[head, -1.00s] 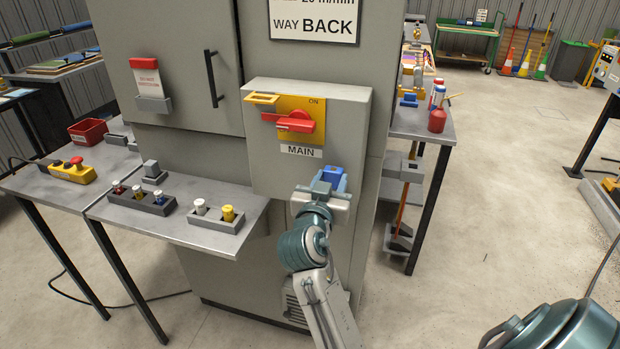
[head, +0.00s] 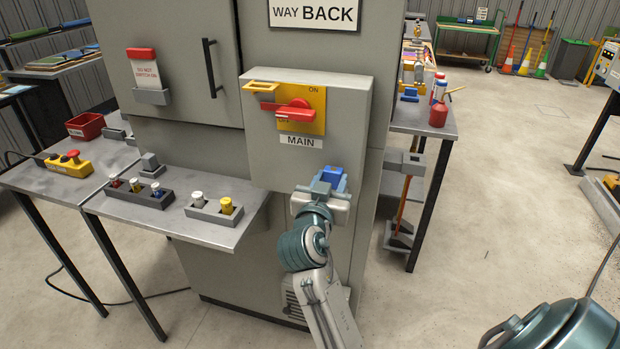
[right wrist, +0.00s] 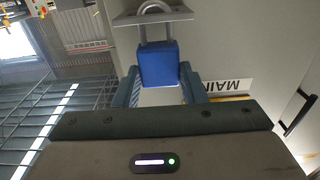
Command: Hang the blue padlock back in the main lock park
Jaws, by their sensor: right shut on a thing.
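My right gripper (head: 327,183) is shut on the blue padlock (head: 332,178), in front of the lower part of the grey MAIN switch box (head: 345,115), below and right of the MAIN label. In the right wrist view the blue padlock body (right wrist: 158,65) sits between the fingers, its grey shackle pointing to the picture top. The shackle overlaps a grey bracket (right wrist: 185,15); I cannot tell whether it is hooked there. That bracket is hidden in the head view. The red switch handle (head: 290,110) lies across its yellow plate. My left gripper is not in view.
A grey shelf (head: 180,228) left of the box carries holders with small coloured pieces. A red tray (head: 86,126) and a yellow button box (head: 68,165) sit further left. A side table (head: 425,125) with bottles stands right of the cabinet. Open floor lies at right.

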